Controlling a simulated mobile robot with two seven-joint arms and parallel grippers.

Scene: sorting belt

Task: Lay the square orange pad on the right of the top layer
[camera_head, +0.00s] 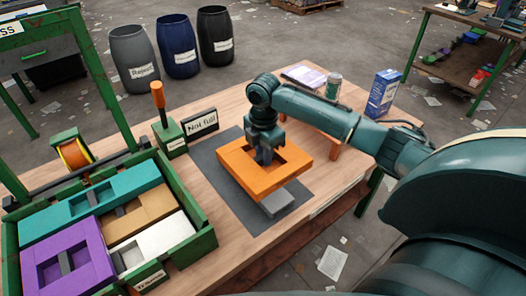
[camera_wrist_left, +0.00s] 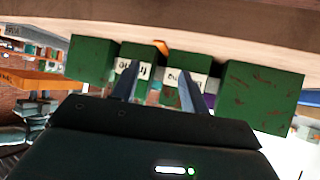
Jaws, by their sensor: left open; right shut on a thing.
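The square orange pad (camera_head: 236,163), with an opening in its middle, hangs from my right gripper (camera_head: 265,156) above a dark mat. My right gripper is shut on it at the opening. In the green crate (camera_head: 203,243) at left, the layer on view holds a teal pad (camera_head: 140,178), a purple pad (camera_head: 92,240), a tan pad (camera_head: 148,203) and a white pad (camera_head: 172,232).
A grey piece (camera_head: 280,203) is under the orange pad on the mat (camera_head: 228,196). A green box with an orange-handled lever (camera_head: 158,96) and a "Not full" sign (camera_head: 201,122) stand behind the crate. A can (camera_head: 333,86) and a blue carton (camera_head: 382,95) are at the back right.

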